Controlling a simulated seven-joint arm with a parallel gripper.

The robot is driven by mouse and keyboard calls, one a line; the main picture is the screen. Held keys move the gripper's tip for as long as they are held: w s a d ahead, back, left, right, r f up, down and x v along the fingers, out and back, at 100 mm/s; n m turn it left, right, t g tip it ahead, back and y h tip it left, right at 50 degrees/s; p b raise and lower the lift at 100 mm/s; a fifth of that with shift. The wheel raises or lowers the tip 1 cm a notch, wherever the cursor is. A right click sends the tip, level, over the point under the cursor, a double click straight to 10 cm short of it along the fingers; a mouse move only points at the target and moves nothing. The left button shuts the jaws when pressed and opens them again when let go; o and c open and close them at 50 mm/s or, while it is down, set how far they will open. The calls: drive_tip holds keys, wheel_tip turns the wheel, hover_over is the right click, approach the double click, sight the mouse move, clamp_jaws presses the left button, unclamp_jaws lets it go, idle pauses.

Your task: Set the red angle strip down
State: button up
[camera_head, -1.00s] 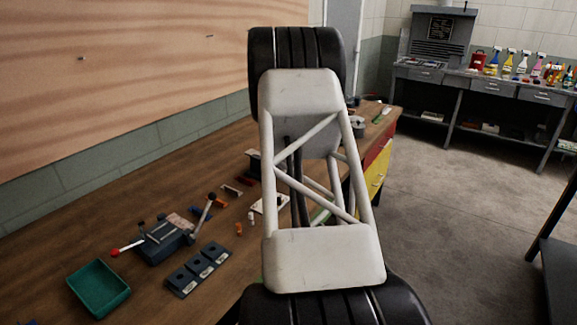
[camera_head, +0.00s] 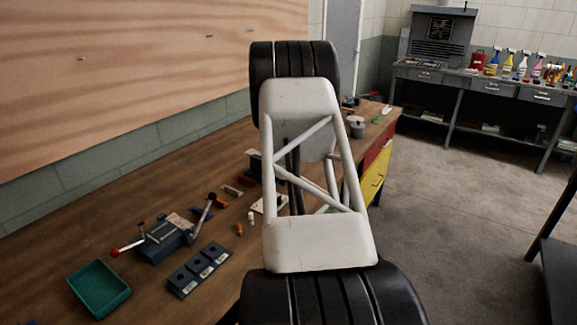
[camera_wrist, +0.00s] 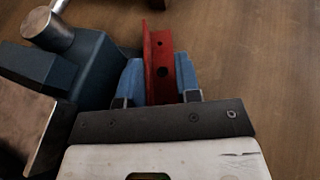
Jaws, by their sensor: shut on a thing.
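The red angle strip (camera_wrist: 161,62) shows in the wrist view, with a dark hole in its face. My gripper (camera_wrist: 160,82) is shut on it, a blue finger on each side. The strip points away from the gripper over the brown bench top; I cannot tell whether it touches the wood. In the head view my own arm hides the gripper, and I cannot make out the held strip there.
A blue-grey vise-like body (camera_wrist: 85,65) stands close left of my gripper. Elsewhere on the wooden bench (camera_head: 170,195) are a clamping fixture (camera_head: 168,238), a green tray (camera_head: 99,288) and a dark block with several recesses (camera_head: 199,268). Bare wood (camera_wrist: 260,60) lies right of the strip.

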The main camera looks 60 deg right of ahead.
drive_tip(key=shift+f, duration=0.2)
drive_tip(key=o, duration=0.6)
drive_tip(key=shift+r, duration=0.15)
drive_tip(key=shift+v, duration=6)
drive_tip(key=shift+r, duration=0.1)
